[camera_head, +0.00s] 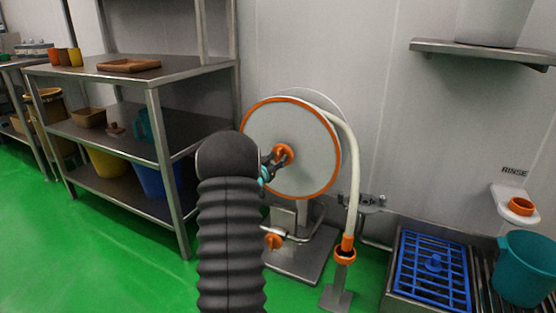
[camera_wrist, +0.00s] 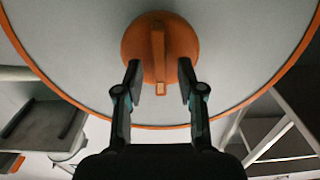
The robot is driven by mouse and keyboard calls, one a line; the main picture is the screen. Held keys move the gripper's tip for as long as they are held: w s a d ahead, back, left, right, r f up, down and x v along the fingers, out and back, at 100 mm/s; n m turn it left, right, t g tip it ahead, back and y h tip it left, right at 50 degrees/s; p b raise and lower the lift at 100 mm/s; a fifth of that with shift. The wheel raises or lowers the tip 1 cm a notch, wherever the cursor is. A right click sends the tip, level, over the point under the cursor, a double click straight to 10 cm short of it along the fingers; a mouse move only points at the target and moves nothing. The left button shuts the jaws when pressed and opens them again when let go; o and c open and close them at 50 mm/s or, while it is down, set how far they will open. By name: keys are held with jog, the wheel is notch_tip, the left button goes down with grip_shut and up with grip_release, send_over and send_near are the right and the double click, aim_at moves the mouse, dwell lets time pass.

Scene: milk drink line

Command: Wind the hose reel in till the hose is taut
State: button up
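The hose reel (camera_head: 310,172) is a grey disc with an orange rim, standing upright on a metal base by the wall. At its centre is an orange hub knob (camera_head: 284,153) with a raised bar, seen close up in the wrist view (camera_wrist: 158,50). The cream hose (camera_head: 353,180) leaves the reel's top and runs down its right side, slightly bowed, to an orange collar (camera_head: 345,250) on a floor stand. My gripper (camera_wrist: 160,68) is open, with one finger on each side of the knob's bar and visible gaps; its fingers are partly hidden in the head view (camera_head: 268,166).
A steel shelf rack (camera_head: 165,75) with bins and a wooden tray stands left. An orange valve handle (camera_head: 274,241) sits low by the reel base. A blue grate (camera_head: 433,270) and teal bucket (camera_head: 527,268) are at right. A wall shelf (camera_head: 480,52) hangs above. Green floor is clear at left.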

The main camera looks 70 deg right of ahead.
jog(key=a, duration=1.1)
jog(key=shift+w+a, duration=0.35)
jog(key=shift+w, duration=0.1)
jog(key=shift+f, duration=0.1)
